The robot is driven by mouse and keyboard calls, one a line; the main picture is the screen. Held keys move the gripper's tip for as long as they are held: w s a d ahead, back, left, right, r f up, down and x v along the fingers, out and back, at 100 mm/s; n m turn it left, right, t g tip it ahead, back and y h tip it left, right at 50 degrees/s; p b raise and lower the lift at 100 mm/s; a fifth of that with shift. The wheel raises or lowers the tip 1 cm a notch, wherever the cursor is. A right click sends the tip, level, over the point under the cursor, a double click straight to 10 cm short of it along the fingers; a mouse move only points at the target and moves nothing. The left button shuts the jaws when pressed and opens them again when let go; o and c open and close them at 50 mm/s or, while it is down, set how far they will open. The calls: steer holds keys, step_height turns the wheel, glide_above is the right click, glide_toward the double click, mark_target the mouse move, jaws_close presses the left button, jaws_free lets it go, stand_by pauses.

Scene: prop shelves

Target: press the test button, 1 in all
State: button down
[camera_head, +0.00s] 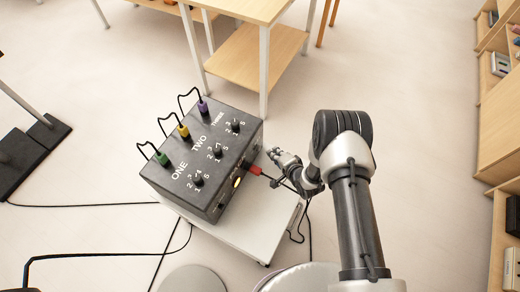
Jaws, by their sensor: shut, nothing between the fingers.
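A black control box (163,181) stands on a small white table (265,236). Its top has three knobs labelled ONE, TWO and THREE, and green, yellow and purple plugs with black cables. The near right side of the box carries a lit yellow round part (237,182), a red part (255,170) and small dark parts. I cannot tell which of these is the test button. My gripper (276,156) is shut and empty, close to this side of the box near the red part. I cannot tell whether it touches anything.
A wooden table with a lower shelf (240,62) stands behind the box. Wooden shelves (500,125) line the right edge. Black cables (90,204) run across the floor at left. Black bases (48,131) stand at far left. The floor between box and shelves is clear.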

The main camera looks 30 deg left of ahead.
steer(key=shift+s+a, duration=0.1)
steer(key=shift+a, duration=0.65)
stand_by(0.9)
steer(key=shift+a+b, duration=0.4)
steer(key=shift+s+a, duration=0.1)
steer(key=shift+a, duration=0.3)
stand_by(0.6)
steer(key=shift+d, duration=0.85)
steer(key=shift+w+d, duration=0.2)
steer(key=shift+d, duration=1.05)
steer(key=shift+w+d, duration=0.15)
steer(key=shift+d, duration=1.1)
